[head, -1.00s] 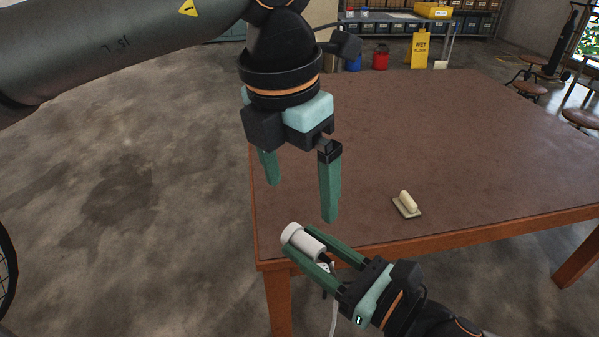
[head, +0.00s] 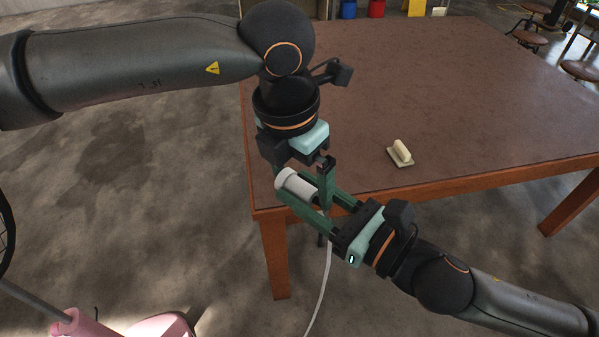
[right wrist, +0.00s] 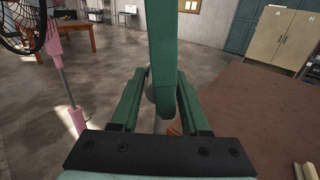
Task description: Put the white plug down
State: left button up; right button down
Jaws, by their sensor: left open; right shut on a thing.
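The white plug (head: 293,183) is held at the fingertips of my right gripper (head: 306,190), beside the near left corner of the brown table (head: 440,95). Its white cord (head: 323,280) hangs down. My left gripper (head: 303,186) is open, pointing down from above, with one finger in front of the plug's right end; its other finger is mostly hidden behind the plug. In the right wrist view, a green left finger (right wrist: 161,45) crosses between my right fingers and hides most of the plug.
A cream-handled block (head: 400,153) lies on the table, whose top is otherwise largely clear. A pink object (head: 160,326) stands on the floor at lower left. A pink-stemmed fan (right wrist: 20,25) shows in the right wrist view. Stools stand at far right.

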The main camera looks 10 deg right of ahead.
pick_arm(q)
jog(key=c, duration=1.2)
jog(key=shift+c, duration=0.6)
pick_arm(e)
jog(key=shift+c, duration=1.6)
grip_release()
